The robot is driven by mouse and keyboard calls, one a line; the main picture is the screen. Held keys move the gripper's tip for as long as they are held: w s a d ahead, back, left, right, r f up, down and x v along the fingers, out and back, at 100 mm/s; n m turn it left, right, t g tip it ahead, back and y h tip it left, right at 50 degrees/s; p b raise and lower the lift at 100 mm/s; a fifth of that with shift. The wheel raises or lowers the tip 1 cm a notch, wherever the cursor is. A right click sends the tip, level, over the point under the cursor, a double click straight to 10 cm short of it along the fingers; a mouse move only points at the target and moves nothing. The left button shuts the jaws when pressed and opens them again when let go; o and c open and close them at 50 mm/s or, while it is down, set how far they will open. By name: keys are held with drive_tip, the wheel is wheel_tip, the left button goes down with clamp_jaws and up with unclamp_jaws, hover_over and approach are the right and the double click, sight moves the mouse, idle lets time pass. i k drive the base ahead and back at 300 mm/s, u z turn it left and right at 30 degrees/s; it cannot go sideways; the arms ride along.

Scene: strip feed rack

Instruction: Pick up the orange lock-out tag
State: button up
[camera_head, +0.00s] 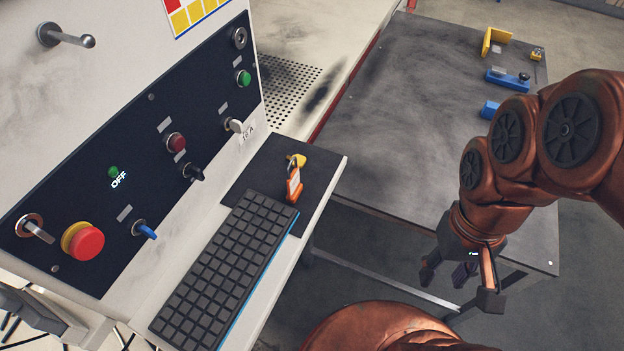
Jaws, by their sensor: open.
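The orange lock-out tag (294,186) stands on a dark mat at the far end of the keyboard shelf, in the middle of the head view. It has a white label area, and a small yellow piece (298,160) is right behind it. My gripper (458,280) hangs at the lower right, well to the right of the tag and apart from it. Its fingers are spread and nothing shows between them.
A black keyboard (225,265) lies on the shelf in front of the tag. The control panel (150,150) with buttons and switches rises at the left. A grey table (400,130) at the right holds blue and yellow items (508,80) at its far end.

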sight(294, 188)
drive_tip(key=u, duration=0.05)
drive_tip(key=k, duration=1.05)
drive_tip(key=u, duration=1.2)
drive_tip(key=i, duration=0.5)
drive_tip(key=u, duration=0.05)
